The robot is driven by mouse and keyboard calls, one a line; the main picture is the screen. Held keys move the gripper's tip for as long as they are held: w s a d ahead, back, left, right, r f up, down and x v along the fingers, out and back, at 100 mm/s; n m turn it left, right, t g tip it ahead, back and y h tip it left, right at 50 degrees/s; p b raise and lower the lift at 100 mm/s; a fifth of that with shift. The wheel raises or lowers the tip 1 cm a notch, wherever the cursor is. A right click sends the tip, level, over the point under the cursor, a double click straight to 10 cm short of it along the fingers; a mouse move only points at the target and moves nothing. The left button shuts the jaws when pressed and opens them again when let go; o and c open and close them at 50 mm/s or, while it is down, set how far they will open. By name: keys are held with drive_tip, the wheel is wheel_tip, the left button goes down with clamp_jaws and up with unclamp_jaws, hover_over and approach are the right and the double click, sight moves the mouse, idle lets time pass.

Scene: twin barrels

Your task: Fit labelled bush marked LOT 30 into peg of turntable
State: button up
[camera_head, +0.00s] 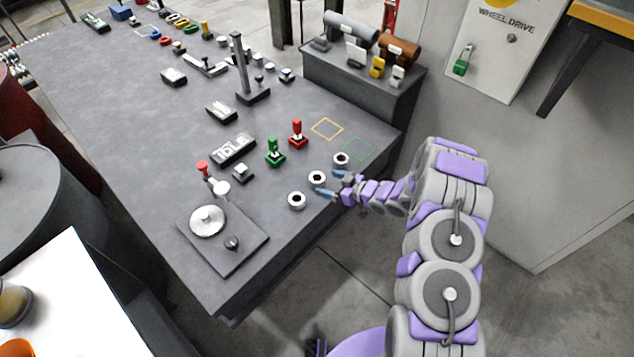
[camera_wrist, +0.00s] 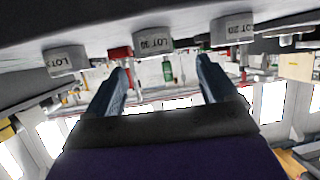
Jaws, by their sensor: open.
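Three pale ring-shaped bushes stand in a row near the table's right edge. The middle bush (camera_head: 317,178) is between the fingertips of my gripper (camera_head: 332,183), which is open and points at it from the right. In the wrist view my gripper (camera_wrist: 162,66) has its fingers spread, with the middle bush (camera_wrist: 153,42) between and beyond them; its small label seems to read LOT 30. The turntable (camera_head: 208,221) is a light disc with a small central peg (camera_head: 207,214) on a dark plate, left of the bushes.
The other bushes (camera_head: 297,200) (camera_head: 341,158) stand close on either side of the middle one. A green knob (camera_head: 274,152) and a red knob (camera_head: 297,134) stand behind the row. A red-topped lever (camera_head: 203,168) is behind the turntable. A black knob (camera_head: 232,243) sits beside the disc.

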sight(322, 180)
drive_tip(key=shift+x, duration=1.05)
drive_tip(key=shift+w+a+f+b, duration=1)
drive_tip(key=shift+w+a+b, duration=0.05)
drive_tip(key=shift+w+a, duration=0.15)
drive_tip(key=shift+w+a+f, duration=0.15)
drive_tip(key=shift+w+a, duration=0.2)
drive_tip(key=shift+a, duration=0.2)
drive_tip(key=c, duration=1.3)
drive_tip(key=shift+c, duration=0.2)
